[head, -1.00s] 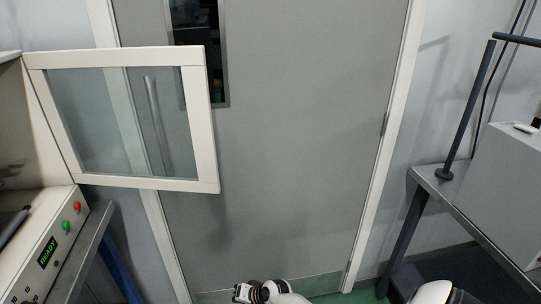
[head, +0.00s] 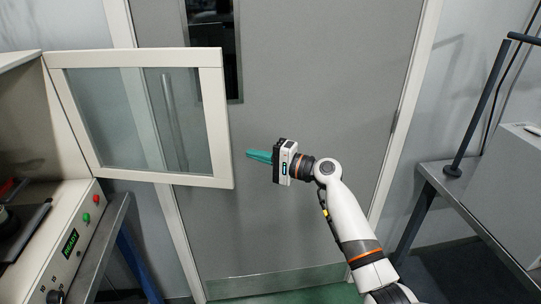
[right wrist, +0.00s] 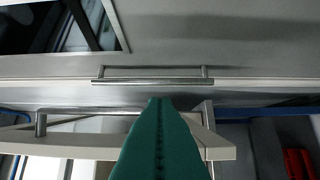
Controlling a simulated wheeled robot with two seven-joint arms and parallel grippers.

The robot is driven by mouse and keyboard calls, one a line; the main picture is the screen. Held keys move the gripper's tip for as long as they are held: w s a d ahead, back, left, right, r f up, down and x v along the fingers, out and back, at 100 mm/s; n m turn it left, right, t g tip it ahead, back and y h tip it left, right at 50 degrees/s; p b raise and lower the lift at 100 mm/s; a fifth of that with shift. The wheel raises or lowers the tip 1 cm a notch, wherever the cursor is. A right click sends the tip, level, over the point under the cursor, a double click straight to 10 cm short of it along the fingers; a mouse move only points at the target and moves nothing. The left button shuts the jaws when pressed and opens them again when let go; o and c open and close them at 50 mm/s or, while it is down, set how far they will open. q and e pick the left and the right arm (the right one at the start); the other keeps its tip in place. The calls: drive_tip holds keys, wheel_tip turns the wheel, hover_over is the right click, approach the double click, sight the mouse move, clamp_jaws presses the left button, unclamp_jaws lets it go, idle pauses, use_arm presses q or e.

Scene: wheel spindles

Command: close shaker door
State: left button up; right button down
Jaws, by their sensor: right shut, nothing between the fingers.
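The shaker door (head: 222,120) is a white frame around a clear pane. It stands swung open from the shaker (head: 75,235), whose front opening shows at the left. My right gripper (head: 249,154) has teal fingers closed together with nothing between them. It points left, a little right of the door's free edge, with a small gap in the head view. In the right wrist view the shut fingers (right wrist: 158,102) reach over a pale frame edge (right wrist: 222,150) that looks like the shaker door. Whether they touch it I cannot tell. My left gripper is out of view.
A grey room door (head: 300,80) stands behind the shaker door. The shaker's panel reads READY and has a green and a red button (head: 97,199). A metal table (head: 445,185) with a grey box (head: 515,185) is at the right. The space between is clear.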

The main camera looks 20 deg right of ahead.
drive_tip(key=a+p, duration=0.3)
drive_tip(key=a, duration=0.1)
drive_tip(key=shift+s+a, duration=0.15)
drive_tip(key=shift+a, duration=0.2)
